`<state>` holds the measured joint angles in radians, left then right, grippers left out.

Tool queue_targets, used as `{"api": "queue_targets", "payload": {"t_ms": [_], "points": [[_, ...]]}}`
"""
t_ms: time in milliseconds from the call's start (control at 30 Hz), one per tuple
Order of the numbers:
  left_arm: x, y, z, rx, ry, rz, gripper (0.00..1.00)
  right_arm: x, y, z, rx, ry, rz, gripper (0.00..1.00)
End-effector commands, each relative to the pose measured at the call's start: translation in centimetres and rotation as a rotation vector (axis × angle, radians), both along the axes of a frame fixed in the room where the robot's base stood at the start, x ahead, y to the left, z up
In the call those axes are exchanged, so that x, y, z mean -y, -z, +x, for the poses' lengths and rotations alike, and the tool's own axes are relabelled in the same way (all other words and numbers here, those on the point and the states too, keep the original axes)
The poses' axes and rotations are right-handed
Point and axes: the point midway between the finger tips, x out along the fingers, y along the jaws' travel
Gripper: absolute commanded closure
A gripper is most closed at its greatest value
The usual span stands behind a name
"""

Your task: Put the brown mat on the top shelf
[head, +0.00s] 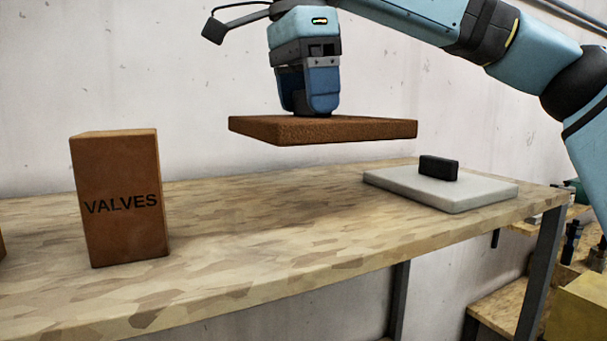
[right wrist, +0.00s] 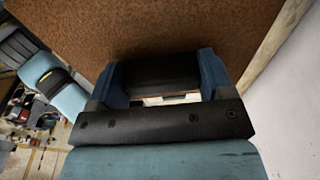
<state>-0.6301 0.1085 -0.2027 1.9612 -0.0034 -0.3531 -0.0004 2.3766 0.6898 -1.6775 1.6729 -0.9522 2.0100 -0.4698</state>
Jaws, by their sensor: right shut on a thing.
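The brown mat (head: 350,131) is a flat, thick slab, held roughly level in the air above the top shelf (head: 300,230), a pale wood-patterned board. My right gripper (head: 309,108) points down and is shut on the mat from above. In the right wrist view the mat (right wrist: 190,25) fills the upper part, and a dark block (right wrist: 158,70) on it sits between the fingers of my gripper (right wrist: 158,78). My left gripper is not in view.
A brown box marked VALVES (head: 118,200) stands upright at left on the shelf. A light grey slab (head: 440,190) with a black block (head: 438,167) on top lies at right. The shelf between them is clear. A pale wall (head: 130,70) is behind.

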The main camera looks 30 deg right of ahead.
Motion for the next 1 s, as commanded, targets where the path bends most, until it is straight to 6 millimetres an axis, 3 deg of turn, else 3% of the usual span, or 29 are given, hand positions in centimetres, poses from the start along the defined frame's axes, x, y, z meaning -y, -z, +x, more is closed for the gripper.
{"api": "queue_targets", "payload": {"t_ms": [100, 300, 733, 1000], "points": [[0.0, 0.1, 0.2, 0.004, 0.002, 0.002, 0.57, 0.0, 3.0, 0.0, -0.006, -0.003, 0.001, 0.53], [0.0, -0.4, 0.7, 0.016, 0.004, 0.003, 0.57, 0.0, 6.1, 0.0, -0.003, -0.001, 0.000, 0.53], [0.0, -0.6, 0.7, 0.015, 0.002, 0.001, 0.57, 0.0, 10.0, 0.0, -0.002, -0.002, 0.000, 0.53], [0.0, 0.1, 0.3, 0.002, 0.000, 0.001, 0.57, 0.0, 10.3, 0.0, 0.001, 0.000, 0.000, 0.53]]}}
